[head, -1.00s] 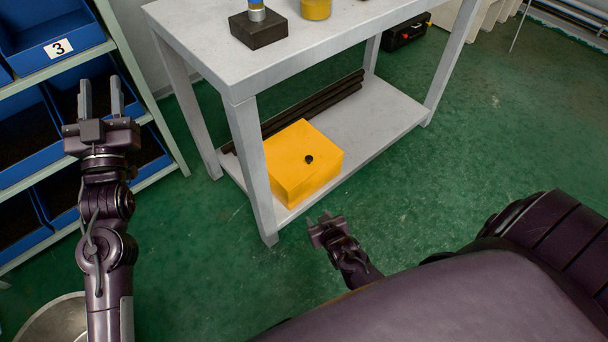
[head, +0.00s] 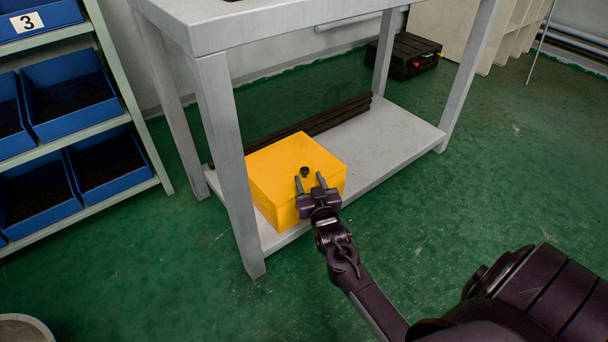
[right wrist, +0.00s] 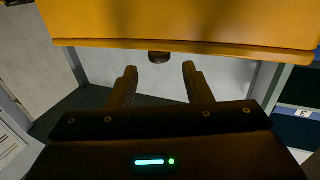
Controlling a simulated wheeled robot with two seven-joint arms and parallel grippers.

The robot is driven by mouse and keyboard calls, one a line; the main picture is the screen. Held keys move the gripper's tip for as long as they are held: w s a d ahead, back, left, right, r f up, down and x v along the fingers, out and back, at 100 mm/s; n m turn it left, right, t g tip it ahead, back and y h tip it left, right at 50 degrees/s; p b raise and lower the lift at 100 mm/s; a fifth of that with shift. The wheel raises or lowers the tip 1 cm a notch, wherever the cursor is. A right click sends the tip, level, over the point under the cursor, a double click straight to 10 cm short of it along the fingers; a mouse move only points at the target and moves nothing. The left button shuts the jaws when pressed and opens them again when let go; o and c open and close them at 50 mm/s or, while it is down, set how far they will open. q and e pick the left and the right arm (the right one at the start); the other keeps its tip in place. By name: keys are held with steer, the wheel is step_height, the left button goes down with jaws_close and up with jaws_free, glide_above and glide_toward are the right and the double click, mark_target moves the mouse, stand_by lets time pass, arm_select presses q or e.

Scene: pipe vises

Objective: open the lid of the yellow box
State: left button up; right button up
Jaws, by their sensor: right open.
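The yellow box (head: 265,178) sits on the lower shelf of the grey table, lid closed. The two fingers (right wrist: 159,78) are spread on either side of the knob's line; no contact is visible. My left gripper is not in view.
The table's front leg (head: 228,165) stands just left of the box. Dark pipes (head: 335,116) lie behind it on the lower shelf (head: 395,140). Blue bins (head: 70,92) fill a rack at left. A black case (head: 405,57) is on the floor behind. Green floor is clear in front.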

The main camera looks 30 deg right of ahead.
mark_target(306, 173)
steer(key=b+x, duration=0.1)
steer(key=x, duration=0.1)
steer(key=b+x, duration=0.1)
steer(key=x, duration=0.1)
steer(key=shift+w+d+f, duration=0.1)
steer(key=shift+f, duration=0.1)
steer(key=shift+w+d+r+b, duration=0.15)
steer(key=shift+w+b, duration=0.15)
steer(key=shift+w, duration=0.25)
jaws_close()
